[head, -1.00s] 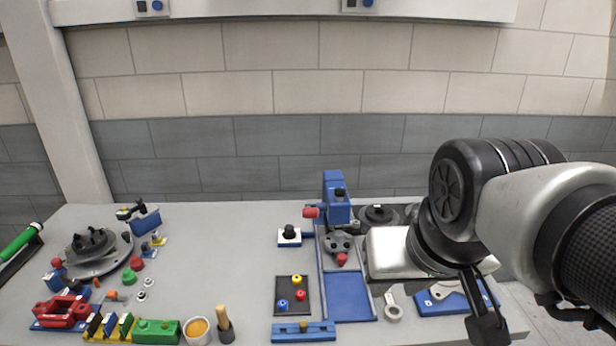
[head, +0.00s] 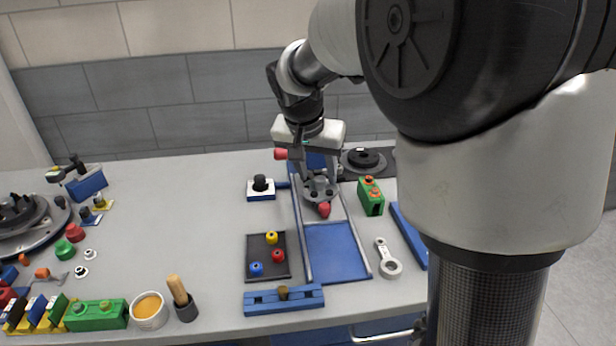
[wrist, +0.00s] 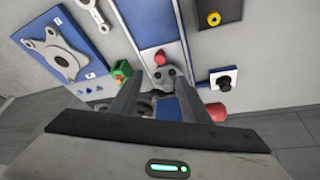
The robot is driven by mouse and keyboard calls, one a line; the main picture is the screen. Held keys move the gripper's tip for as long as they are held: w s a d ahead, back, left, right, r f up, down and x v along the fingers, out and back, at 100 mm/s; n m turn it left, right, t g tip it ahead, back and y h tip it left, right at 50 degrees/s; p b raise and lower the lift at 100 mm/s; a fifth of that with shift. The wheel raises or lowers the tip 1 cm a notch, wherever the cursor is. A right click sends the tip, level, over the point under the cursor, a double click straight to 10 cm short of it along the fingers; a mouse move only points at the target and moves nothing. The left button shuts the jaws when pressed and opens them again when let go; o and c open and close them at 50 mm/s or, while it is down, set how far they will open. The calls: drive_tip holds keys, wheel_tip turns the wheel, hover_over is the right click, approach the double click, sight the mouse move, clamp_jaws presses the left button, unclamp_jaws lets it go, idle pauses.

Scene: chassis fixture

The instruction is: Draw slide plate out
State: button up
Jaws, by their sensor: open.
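The slide plate (head: 317,188) is a grey rounded piece with a red knob (head: 324,209) at its front. It sits at the back end of a blue track (head: 335,252) with grey side rails. In the wrist view the slide plate (wrist: 166,76) and its red knob (wrist: 160,57) show just beyond the fingertips. My gripper (head: 318,168) is open, pointing down above the back of the slide plate. In the wrist view my gripper (wrist: 158,82) has its two fingers apart with nothing held between them. Whether a finger touches the plate cannot be told.
A blue upright with a red knob (head: 280,154) stands behind the track, partly hidden by my gripper. A green block (head: 370,196) and a grey link (head: 388,258) lie right. A black-knobbed block (head: 261,187) and a dark tray (head: 267,256) lie left. The front of the track is clear.

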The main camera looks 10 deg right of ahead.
sight(325, 206)
drive_tip(key=b+x, duration=0.1)
drive_tip(key=x, duration=1.3)
drive_tip(key=shift+f, duration=0.2)
clamp_jaws()
